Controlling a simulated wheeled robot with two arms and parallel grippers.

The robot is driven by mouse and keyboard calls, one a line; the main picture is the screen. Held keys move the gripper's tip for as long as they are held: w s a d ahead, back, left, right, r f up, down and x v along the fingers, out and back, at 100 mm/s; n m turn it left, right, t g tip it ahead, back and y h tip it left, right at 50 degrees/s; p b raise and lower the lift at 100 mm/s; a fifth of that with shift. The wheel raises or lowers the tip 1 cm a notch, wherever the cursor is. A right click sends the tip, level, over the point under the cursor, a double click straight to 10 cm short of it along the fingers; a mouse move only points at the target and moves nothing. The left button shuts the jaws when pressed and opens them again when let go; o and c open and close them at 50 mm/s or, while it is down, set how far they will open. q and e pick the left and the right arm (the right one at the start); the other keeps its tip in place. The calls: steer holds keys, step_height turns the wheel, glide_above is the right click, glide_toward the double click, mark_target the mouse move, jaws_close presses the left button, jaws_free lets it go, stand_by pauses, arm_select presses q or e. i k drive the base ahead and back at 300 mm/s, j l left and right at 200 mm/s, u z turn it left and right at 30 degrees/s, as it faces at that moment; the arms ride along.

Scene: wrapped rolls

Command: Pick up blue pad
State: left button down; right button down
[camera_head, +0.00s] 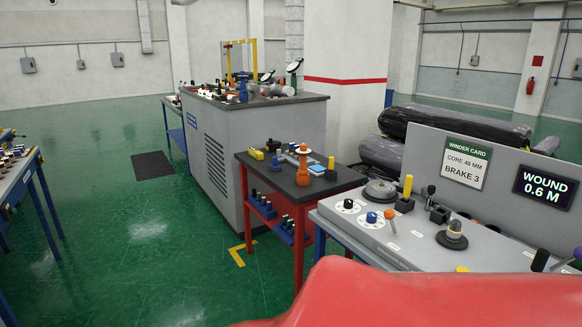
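A small light blue flat piece (317,168), which looks like the blue pad, lies on the dark top of a red-framed cart (262,172). It is near the cart's right part, just right of an orange spool-like piece (302,162) and left of a black block with a yellow handle (331,167). It is small in the view, so its exact shape is hard to tell. Neither of my grippers shows in the head view.
A grey console (438,240) with knobs and a winder sign stands at the right, close to the cart. A grey cabinet (222,150) stands behind the cart. A table (18,180) is at the left edge. Green floor (130,260) between them is clear.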

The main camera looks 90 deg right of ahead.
mark_target(275, 167)
steer(key=z, duration=2.65)
steer(key=i+j+z, duration=0.1)
steer(key=i+j, duration=0.3)
steer(key=i, duration=0.25)
steer(key=i+j, duration=0.45)
steer(key=i, duration=0.2)
steer(key=i+j+z, duration=0.15)
steer(key=i+j, duration=0.3)
steer(key=i, duration=0.2)
